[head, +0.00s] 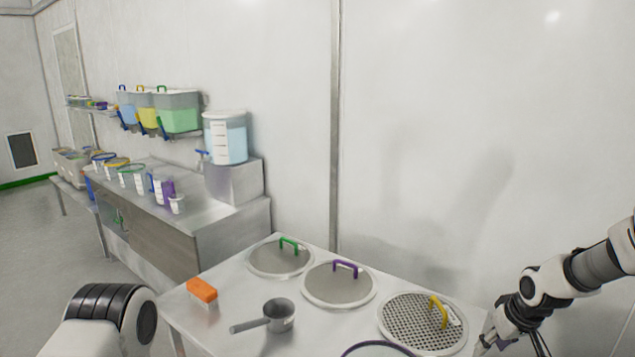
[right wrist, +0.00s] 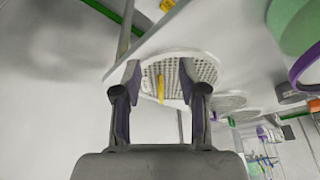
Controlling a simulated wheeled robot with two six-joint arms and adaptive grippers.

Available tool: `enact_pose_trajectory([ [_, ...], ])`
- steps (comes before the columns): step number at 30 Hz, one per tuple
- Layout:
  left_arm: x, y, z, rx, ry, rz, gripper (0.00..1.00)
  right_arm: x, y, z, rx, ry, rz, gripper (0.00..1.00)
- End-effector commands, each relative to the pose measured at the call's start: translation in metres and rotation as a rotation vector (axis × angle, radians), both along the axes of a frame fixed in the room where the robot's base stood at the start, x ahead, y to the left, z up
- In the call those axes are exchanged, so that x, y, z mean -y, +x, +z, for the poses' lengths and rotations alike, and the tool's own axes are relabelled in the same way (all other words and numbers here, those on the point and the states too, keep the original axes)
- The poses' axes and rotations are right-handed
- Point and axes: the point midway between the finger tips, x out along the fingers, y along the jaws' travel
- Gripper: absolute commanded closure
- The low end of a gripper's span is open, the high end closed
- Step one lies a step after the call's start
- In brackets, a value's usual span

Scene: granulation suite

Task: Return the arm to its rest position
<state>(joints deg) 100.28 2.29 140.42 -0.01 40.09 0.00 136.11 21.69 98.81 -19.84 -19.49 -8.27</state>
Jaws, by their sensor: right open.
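My right arm comes in from the right edge of the head view. Its gripper (head: 490,343) is low at the right, by the right end of the steel table (head: 235,318). In the right wrist view my right gripper (right wrist: 160,75) has its two fingers apart with nothing held. The perforated disc (head: 405,330) with a yellow handle (head: 437,312) lies beyond the fingers; its yellow handle (right wrist: 160,86) shows in the gap between them. A white and black link of my left arm shows at the lower left of the head view, but its gripper is out of view.
On the table are a green-handled disc (head: 272,262), a purple-handled disc (head: 330,288), a saucepan (head: 279,316) and an orange brush (head: 202,291). A counter (head: 215,209) with containers stands at left.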

Motion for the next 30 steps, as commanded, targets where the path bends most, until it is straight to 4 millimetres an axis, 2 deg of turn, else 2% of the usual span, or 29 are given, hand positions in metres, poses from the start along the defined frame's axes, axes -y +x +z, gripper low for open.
enact_pose_trajectory([
  [1, 0.000, 0.001, 0.000, 0.002, 0.000, 0.000, 1.00, -0.003, -0.005, -0.014, -0.028, -0.008, 0.008, 0.58],
  [8, 0.000, 0.001, 0.000, 0.002, 0.000, 0.000, 1.00, -0.021, -0.044, -0.076, -0.175, -0.024, 0.047, 0.58],
  [11, 0.000, 0.000, 0.000, 0.001, 0.000, 0.000, 1.00, -0.033, -0.070, -0.106, -0.248, -0.024, 0.063, 0.58],
  [14, 0.000, 0.000, 0.000, 0.001, 0.000, 0.000, 1.00, -0.048, -0.105, -0.141, -0.329, -0.021, 0.079, 0.58],
  [17, 0.000, 0.000, 0.000, 0.001, 0.000, 0.000, 1.00, -0.068, -0.158, -0.183, -0.424, -0.014, 0.088, 0.58],
  [20, 0.000, 0.000, 0.000, 0.001, 0.000, 0.000, 1.00, -0.093, -0.234, -0.226, -0.524, -0.001, 0.075, 0.58],
  [21, 0.000, 0.000, 0.000, 0.001, 0.000, 0.000, 1.00, -0.102, -0.268, -0.239, -0.557, 0.002, 0.062, 0.58],
  [23, 0.000, 0.000, 0.000, 0.001, 0.000, 0.000, 1.00, -0.114, -0.319, -0.251, -0.590, 0.001, 0.029, 0.58],
  [24, 0.000, 0.000, 0.000, 0.001, 0.000, 0.000, 1.00, -0.119, -0.351, -0.253, -0.596, -0.006, -0.004, 0.58],
  [25, 0.000, 0.000, 0.000, 0.001, 0.000, 0.000, 1.00, -0.121, -0.366, -0.251, -0.577, -0.013, -0.034, 0.58],
  [27, 0.000, 0.000, 0.000, 0.001, 0.000, 0.000, 1.00, -0.120, -0.370, -0.241, -0.490, -0.025, -0.104, 0.58],
  [30, 0.000, 0.000, 0.000, 0.001, 0.000, 0.000, 1.00, -0.116, -0.354, -0.238, -0.376, -0.029, -0.167, 0.58],
])
